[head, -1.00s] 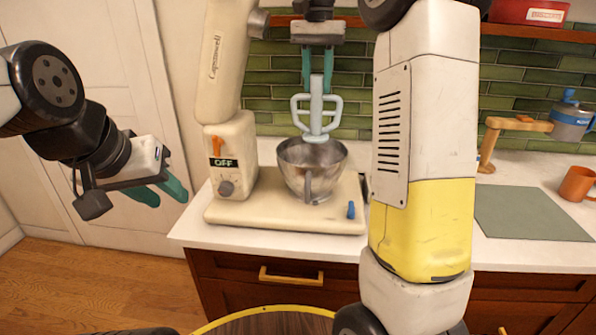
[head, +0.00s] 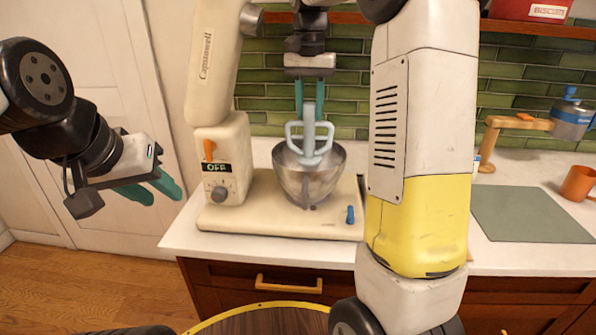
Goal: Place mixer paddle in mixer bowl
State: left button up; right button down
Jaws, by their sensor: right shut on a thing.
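The mixer paddle (head: 309,137) is pale blue and hangs upright. My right gripper (head: 312,98) points down from above and is shut on the top of its shaft. The paddle's lower end overlaps the opening of the steel mixer bowl (head: 308,186); its lowest edge is at or just inside the rim. The bowl stands on the cream base of the stand mixer (head: 222,165), whose head is tilted up. My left gripper (head: 152,190) is at the left, away from the mixer, with its two teal fingers apart and nothing between them.
My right arm hides the counter right of the bowl. A grey-green mat (head: 530,214), an orange mug (head: 579,184) and a blue-grey container (head: 571,118) by a wooden stand (head: 500,130) are at the right. A red tin (head: 530,10) stands on the shelf above.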

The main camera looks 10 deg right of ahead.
aim_at(309, 143)
notch_tip(309, 143, down, 9)
jog(key=shift+f, duration=0.25)
dwell(0.3)
jog(key=c, duration=1)
grip_release()
jog(key=shift+c, duration=0.2)
